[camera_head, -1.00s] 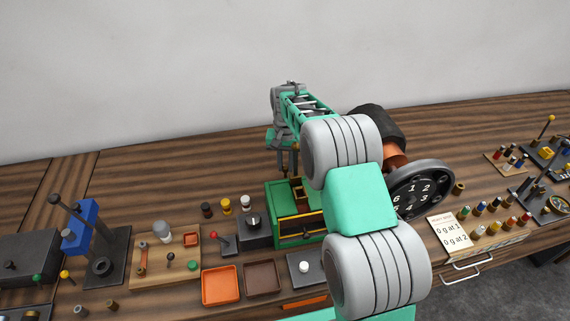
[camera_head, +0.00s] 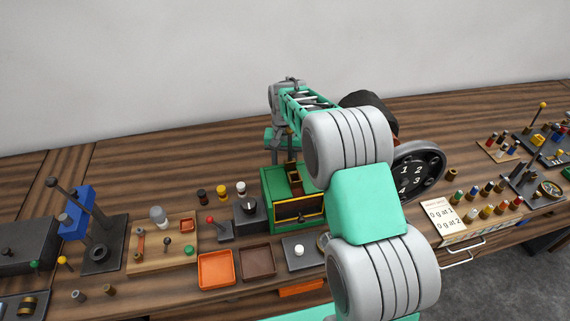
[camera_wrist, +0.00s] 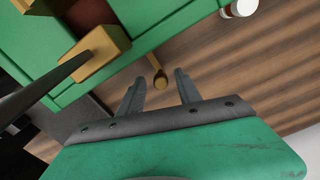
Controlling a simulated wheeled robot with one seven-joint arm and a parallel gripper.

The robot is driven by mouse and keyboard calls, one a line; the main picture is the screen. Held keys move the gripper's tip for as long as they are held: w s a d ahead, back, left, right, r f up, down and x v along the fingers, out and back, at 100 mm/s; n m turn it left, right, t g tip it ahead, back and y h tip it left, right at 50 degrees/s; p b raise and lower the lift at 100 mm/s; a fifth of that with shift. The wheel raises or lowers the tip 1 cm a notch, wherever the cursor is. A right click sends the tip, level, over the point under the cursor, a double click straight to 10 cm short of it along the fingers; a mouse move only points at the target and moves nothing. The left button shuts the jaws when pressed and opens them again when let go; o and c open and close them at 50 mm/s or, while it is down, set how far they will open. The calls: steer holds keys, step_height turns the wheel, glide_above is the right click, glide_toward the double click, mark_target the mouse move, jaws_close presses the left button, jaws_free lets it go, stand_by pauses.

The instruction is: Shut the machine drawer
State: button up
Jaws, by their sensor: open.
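The green machine (camera_head: 282,190) stands on the bench, with a yellow-framed dark panel (camera_head: 300,209) on its front. I cannot tell in the head view whether a drawer stands out from it; my arm hides its right part. My gripper (camera_head: 284,155) is above the machine's back side, pointing down. In the wrist view my gripper (camera_wrist: 160,87) is open and empty. A small brass knob (camera_wrist: 160,79) at the green body's edge (camera_wrist: 155,20) lies between and just beyond the fingertips. A yellow block (camera_wrist: 103,50) with a dark bar is to its left.
A dark block with a round knob (camera_head: 249,210) and a red-knobbed lever (camera_head: 211,222) stand left of the machine. An orange tray (camera_head: 202,283) and a brown tray (camera_head: 244,275) lie in front. A numbered dial wheel (camera_head: 437,161) stands right. Bare bench lies behind.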

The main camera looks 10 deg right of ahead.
steer(key=shift+r, duration=0.1)
step_height(320, 180, up, 8)
steer(key=shift+f+b, duration=0.15)
steer(key=shift+b, duration=0.7)
